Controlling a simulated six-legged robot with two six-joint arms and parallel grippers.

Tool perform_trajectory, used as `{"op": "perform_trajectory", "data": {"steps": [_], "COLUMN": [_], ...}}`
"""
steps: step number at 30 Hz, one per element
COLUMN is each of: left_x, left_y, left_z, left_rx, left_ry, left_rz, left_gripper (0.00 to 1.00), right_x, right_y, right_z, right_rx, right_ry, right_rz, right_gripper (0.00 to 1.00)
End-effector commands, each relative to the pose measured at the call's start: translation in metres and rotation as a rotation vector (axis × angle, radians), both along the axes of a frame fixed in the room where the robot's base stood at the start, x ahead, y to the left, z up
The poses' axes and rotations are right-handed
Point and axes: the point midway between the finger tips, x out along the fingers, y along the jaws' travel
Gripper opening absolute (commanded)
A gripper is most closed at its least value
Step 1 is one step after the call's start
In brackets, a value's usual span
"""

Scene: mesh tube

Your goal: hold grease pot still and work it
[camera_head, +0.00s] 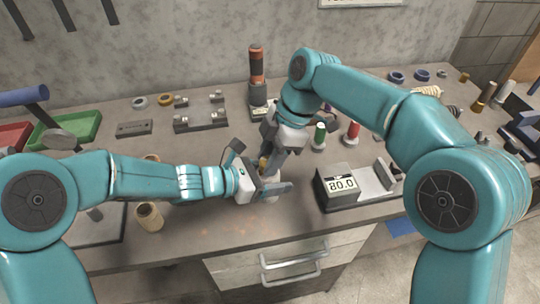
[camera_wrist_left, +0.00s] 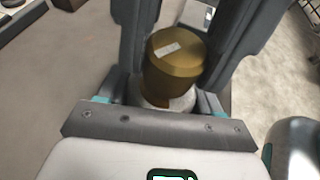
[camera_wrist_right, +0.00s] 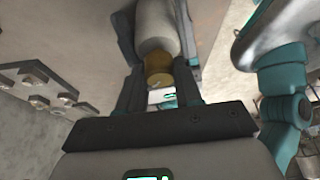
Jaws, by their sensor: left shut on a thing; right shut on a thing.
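The grease pot, with a pale body and a brass cap, stands near the front edge of the bench (camera_head: 232,232), mostly hidden by my grippers in the head view. In the left wrist view its brass cap (camera_wrist_left: 175,65) sits above the pale body, and my left gripper (camera_wrist_left: 165,88) is shut around the body from the side. In the right wrist view the cap (camera_wrist_right: 158,66) and pale body (camera_wrist_right: 156,28) show between the fingers of my right gripper (camera_wrist_right: 160,80), which comes from above and is shut at the cap. The exact finger contact is partly hidden.
A grey device reading 80.0 (camera_head: 342,186) stands to the right. A cardboard-coloured tube (camera_head: 149,216) stands to the left. Green (camera_head: 322,136) and red (camera_head: 352,132) spools stand behind. A green tray (camera_head: 66,131) is at the back left. The bench front has free room.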

Motion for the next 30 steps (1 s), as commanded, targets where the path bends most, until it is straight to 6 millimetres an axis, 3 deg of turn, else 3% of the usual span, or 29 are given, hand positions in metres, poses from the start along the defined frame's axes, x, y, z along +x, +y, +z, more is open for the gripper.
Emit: {"op": "perform_trajectory", "data": {"steps": [30], "left_x": [0.0001], "left_y": [0.0001], "left_z": [0.0002], "left_rx": [0.000], "left_ry": [-0.001], "left_rz": [0.000], "left_gripper": [0.23], "right_x": [-0.0039], "right_y": [-0.0002], "right_z": [0.0006], "right_rx": [-0.002], "right_ry": [-0.002], "right_rz": [-0.629], "right_gripper": [0.04]}}
